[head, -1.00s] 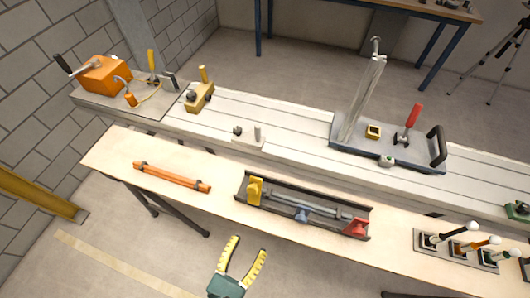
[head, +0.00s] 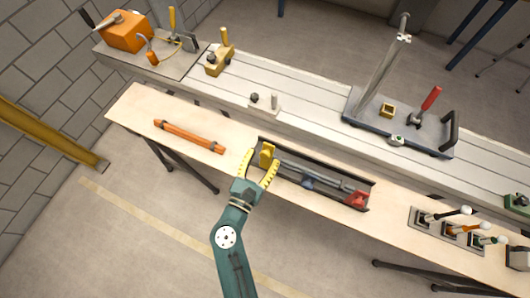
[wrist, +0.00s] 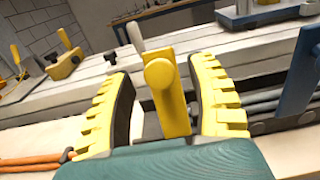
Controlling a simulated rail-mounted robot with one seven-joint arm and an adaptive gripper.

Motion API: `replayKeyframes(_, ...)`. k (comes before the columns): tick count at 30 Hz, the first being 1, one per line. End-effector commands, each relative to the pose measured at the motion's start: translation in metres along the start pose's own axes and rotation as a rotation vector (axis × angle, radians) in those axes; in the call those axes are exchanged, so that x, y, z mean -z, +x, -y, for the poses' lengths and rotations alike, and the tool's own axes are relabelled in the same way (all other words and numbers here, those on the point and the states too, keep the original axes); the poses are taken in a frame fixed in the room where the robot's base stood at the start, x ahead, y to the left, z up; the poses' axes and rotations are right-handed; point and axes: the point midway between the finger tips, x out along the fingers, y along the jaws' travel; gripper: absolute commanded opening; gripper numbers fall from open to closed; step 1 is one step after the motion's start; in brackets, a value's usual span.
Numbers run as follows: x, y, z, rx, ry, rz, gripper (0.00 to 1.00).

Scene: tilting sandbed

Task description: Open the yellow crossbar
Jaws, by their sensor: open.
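The yellow crossbar (head: 267,154) stands at the left end of a dark tray (head: 325,207) on the wooden bench. In the wrist view the crossbar (wrist: 168,105) is an upright flat yellow bar with a round knob near its top. My gripper (head: 261,158) is open, its yellow ribbed fingers on either side of the crossbar. In the wrist view the gripper (wrist: 162,72) shows a gap between each finger and the bar, wider at the left. The lower end of the bar is hidden behind my gripper's body.
A blue handle (head: 309,182) and a red handle (head: 357,198) share the tray. An orange bar (head: 190,137) lies to the left on the bench. A lever panel (head: 450,229) is at the right. A pale slotted bed (head: 310,105) runs behind, carrying fixtures.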

Motion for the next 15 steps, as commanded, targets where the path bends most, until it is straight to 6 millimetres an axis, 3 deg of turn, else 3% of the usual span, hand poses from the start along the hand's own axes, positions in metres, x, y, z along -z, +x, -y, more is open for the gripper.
replayKeyframes(4,0.0002,0.0139,0.0002,0.001,0.0,-0.001,0.57)
replayKeyframes(12,0.0004,0.0154,0.0,-0.001,-0.001,-0.001,0.57)
replayKeyframes(15,0.0004,0.0153,0.0,-0.001,-0.001,-0.001,0.41)
